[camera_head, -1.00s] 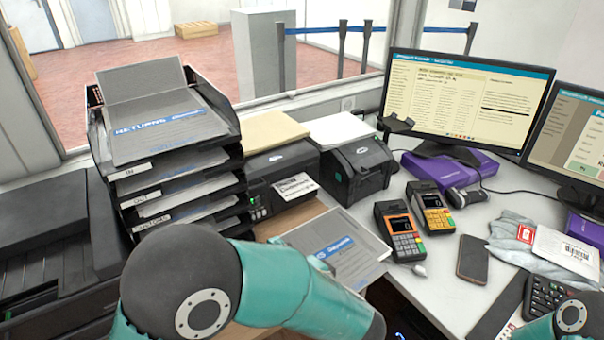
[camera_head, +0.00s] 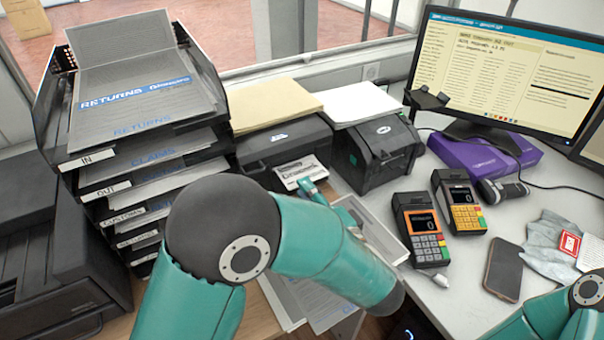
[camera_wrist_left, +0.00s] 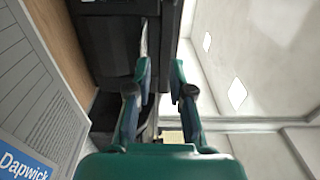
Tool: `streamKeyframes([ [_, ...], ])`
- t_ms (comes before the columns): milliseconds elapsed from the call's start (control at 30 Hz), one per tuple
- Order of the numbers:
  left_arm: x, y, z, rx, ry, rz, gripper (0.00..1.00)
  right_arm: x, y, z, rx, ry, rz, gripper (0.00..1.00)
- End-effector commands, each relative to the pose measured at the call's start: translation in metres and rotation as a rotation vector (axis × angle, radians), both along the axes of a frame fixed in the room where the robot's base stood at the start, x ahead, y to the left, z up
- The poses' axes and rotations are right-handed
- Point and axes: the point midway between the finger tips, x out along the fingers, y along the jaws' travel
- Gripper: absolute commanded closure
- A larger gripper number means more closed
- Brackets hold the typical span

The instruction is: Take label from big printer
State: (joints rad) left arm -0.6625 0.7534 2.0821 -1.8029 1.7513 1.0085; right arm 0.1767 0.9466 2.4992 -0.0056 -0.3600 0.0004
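The big black printer (camera_head: 268,152) stands right of the paper trays. A white printed label (camera_head: 301,171) sticks out of its front. My left gripper (camera_head: 314,190) is just in front of the label's lower edge, partly hidden by my own arm. In the left wrist view its two fingers (camera_wrist_left: 160,66) are spread with a gap between them. A thin pale strip (camera_wrist_left: 144,40), likely the label nearly edge-on, shows beyond the left finger's tip. The label does not appear gripped. My right gripper is out of view; only part of that arm shows at lower right.
A smaller black printer (camera_head: 382,153) stands to the right, with white paper (camera_head: 355,103) on top. Paper trays (camera_head: 150,190) rise close on the left. Two card terminals (camera_head: 421,229) and a phone (camera_head: 503,270) lie on the counter. Printed sheets (camera_head: 375,230) lie below the printers.

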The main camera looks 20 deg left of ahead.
Motion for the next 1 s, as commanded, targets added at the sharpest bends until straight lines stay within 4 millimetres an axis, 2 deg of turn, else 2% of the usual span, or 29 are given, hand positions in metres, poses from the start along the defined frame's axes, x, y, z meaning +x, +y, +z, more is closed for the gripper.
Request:
streamKeyframes([
  [33, 0.001, 0.001, -0.009, 0.001, 0.003, 0.0, 0.79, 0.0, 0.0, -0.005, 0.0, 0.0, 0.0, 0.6],
  [200, 0.004, 0.003, -0.029, 0.001, 0.002, -0.002, 0.79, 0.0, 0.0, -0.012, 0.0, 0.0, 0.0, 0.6],
  [500, 0.025, 0.022, -0.025, -0.001, -0.001, -0.002, 0.79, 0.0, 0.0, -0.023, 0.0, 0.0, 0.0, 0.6],
  [967, 0.03, 0.026, -0.023, 0.0, 0.0, -0.004, 0.79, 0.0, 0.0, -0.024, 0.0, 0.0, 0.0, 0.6],
  [1000, 0.03, 0.026, -0.023, 0.0, 0.0, -0.005, 0.86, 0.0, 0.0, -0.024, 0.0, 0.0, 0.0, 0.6],
])
